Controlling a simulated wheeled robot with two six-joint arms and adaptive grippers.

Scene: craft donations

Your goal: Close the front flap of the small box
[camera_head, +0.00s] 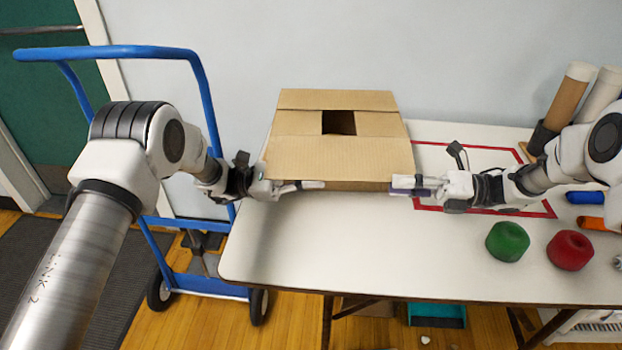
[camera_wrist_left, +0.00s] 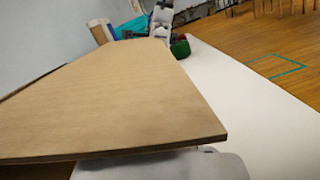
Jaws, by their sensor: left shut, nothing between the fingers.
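The small brown cardboard box (camera_head: 355,186) stands on the white table against the wall. Its front flap (camera_head: 340,155) is a wide panel on the near side of the top, and the wrist view shows a large cardboard panel (camera_wrist_left: 110,100) close up. A dark opening (camera_head: 338,122) shows between the front flap and the other flaps. My left gripper (camera_head: 312,185) is shut and empty at the flap's front left edge; in the wrist view its grey fingers show below the panel's edge. My right gripper (camera_head: 405,187) is at the box's front right corner; its finger gap is unclear.
A red taped outline (camera_head: 535,210) lies right of the box. Green (camera_head: 507,241) and red (camera_head: 570,250) round items, blue and orange cylinders, and upright tubes (camera_head: 570,95) are at the right. A blue hand truck (camera_head: 205,105) stands left. The table's front left is clear.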

